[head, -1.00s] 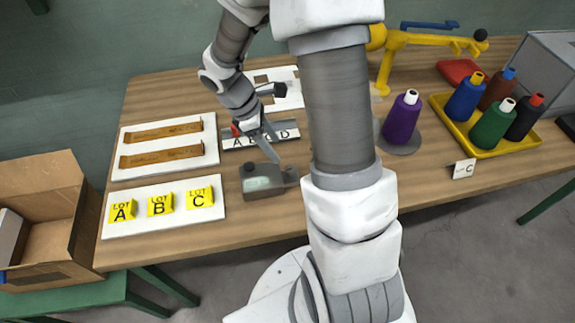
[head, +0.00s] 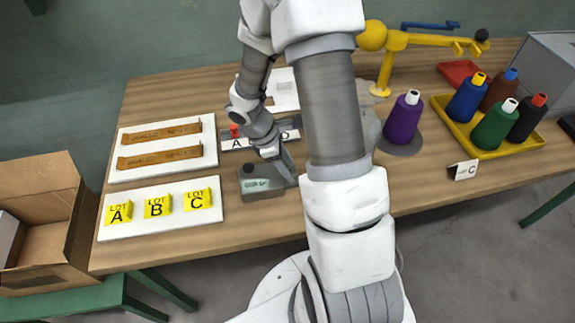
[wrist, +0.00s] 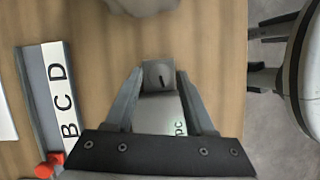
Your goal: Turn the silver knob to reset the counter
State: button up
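The counter (head: 258,187) is a grey-green box with a small display, on the table near its front edge, left of my arm. A dark button stands on its top left. In the wrist view, the counter's pale body (wrist: 160,112) lies between my fingers, its display partly visible at the right. The silver knob (wrist: 152,80), a grey block with a dark line on its face, sits at the counter's end between my fingertips. My gripper (wrist: 160,76) is open, with one finger on each side of the knob; I cannot tell whether they touch it. In the head view, my gripper (head: 288,170) hides the counter's right end.
A lettered rail (head: 238,143) with a red slider lies just behind the counter. A white board (head: 170,222) with yellow lot tags is to its left. A purple cone (head: 402,120) and a yellow tray (head: 487,152) of cones stand to the right.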

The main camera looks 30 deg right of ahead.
grip_shut()
jog(key=shift+m, duration=0.3)
jog(key=shift+w+d+m+g+y+p, duration=0.1)
jog(key=shift+m+g+y+p, duration=0.3)
jog(key=shift+m, duration=0.9)
jog(key=shift+w+d+m+g+y+p, duration=0.15)
jog(key=shift+m+g, duration=0.45)
jog(key=shift+m, duration=0.7)
jog(key=shift+a, duration=0.1)
jog(key=shift+o, duration=1.6)
grip_release()
jog(key=shift+y, duration=0.25)
jog(key=shift+s+a, duration=0.1)
